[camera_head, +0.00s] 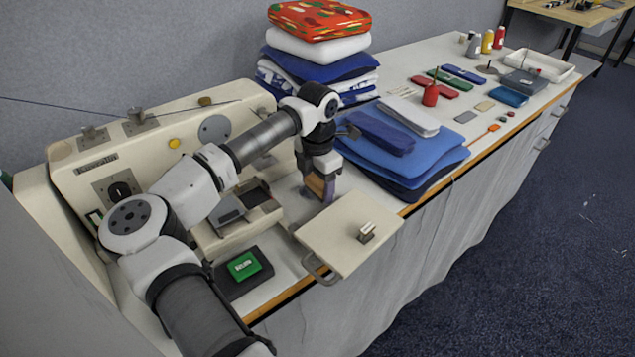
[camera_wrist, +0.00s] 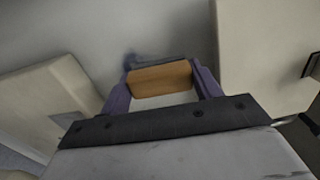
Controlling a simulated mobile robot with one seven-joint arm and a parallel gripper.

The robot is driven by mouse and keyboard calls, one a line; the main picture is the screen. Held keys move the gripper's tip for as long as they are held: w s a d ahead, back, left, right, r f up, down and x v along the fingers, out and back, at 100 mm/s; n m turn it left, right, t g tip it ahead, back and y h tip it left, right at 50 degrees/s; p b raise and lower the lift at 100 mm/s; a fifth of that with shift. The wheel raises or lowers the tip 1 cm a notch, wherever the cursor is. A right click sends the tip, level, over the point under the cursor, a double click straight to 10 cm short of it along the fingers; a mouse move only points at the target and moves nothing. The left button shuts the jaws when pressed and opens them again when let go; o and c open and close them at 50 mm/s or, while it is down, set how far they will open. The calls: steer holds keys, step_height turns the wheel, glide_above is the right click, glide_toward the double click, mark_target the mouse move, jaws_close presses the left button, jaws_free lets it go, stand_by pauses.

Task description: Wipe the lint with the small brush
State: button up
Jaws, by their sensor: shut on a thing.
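My gripper (camera_head: 324,192) points down over the bare strip of table between the cream sewing machine (camera_head: 85,178) and the cream plate (camera_head: 350,228). In the wrist view, its two purple fingers (camera_wrist: 161,84) are shut on the small brush (camera_wrist: 160,75), a wooden block with a dark edge along its far side. The brush's wood also shows in the head view (camera_head: 315,184). A small bluish-dark smudge (camera_wrist: 131,58) beside the brush may be lint; I cannot tell. Whether the bristles touch the surface is unclear.
A green box (camera_head: 244,265) on a dark pad lies at the near left. Folded blue cloths (camera_head: 430,160) lie right of my gripper, with a tall fabric stack (camera_head: 318,75) behind. Several small sewing things and a white tray (camera_head: 540,65) stand farther along the table. The table's front edge is close.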

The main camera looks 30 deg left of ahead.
steer(key=shift+f+b, duration=0.75)
steer(key=shift+f, duration=0.25)
steer(key=shift+r, duration=0.1)
